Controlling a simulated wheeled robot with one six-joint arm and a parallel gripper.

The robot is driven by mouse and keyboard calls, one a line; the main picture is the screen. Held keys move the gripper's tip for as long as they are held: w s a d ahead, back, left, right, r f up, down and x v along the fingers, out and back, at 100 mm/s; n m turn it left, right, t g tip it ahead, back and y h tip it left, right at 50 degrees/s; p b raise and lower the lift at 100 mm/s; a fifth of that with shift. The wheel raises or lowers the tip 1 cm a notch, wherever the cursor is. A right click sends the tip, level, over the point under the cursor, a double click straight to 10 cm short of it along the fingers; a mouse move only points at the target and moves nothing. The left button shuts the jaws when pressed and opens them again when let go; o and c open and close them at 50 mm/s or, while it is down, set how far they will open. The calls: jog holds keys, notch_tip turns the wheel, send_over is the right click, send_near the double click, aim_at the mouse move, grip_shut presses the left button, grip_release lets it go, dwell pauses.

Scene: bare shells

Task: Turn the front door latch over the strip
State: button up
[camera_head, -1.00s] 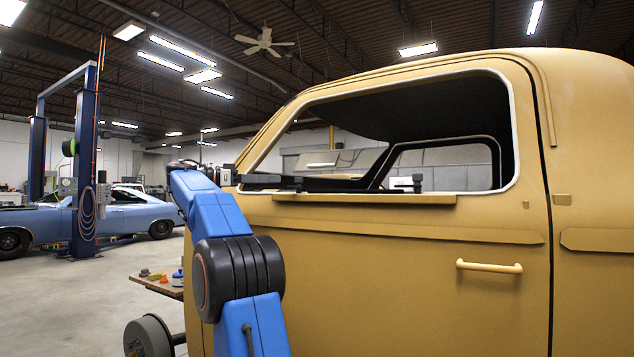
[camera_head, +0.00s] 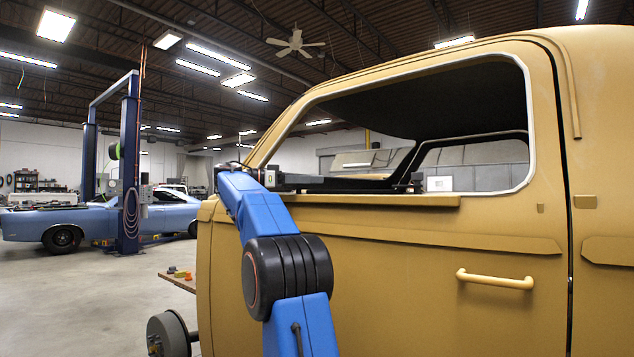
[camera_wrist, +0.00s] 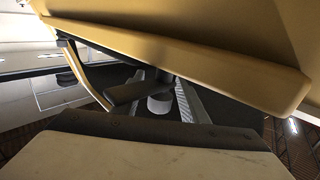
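The strip (camera_head: 370,201) is a yellow ledge along the bottom of the door window of a yellow truck cab. It also crosses the upper part of the wrist view (camera_wrist: 200,62). A small dark latch-like piece (camera_head: 415,184) stands at the strip's right part, inside the opening. The wrist view shows a dark lever on a round post (camera_wrist: 140,92) close by, just below the strip's edge. My blue arm reaches to the window's lower left corner, where my gripper (camera_head: 285,181) is small and dark against the opening. Its fingers cannot be made out, nor any contact.
A yellow door handle (camera_head: 495,279) sticks out low on the door. A pale panel with a dark edge (camera_wrist: 150,155) fills the bottom of the wrist view. A low table (camera_head: 180,281) and a wheel (camera_head: 168,335) stand left. Open floor lies beyond, with a blue car (camera_head: 60,225).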

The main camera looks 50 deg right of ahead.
grip_shut()
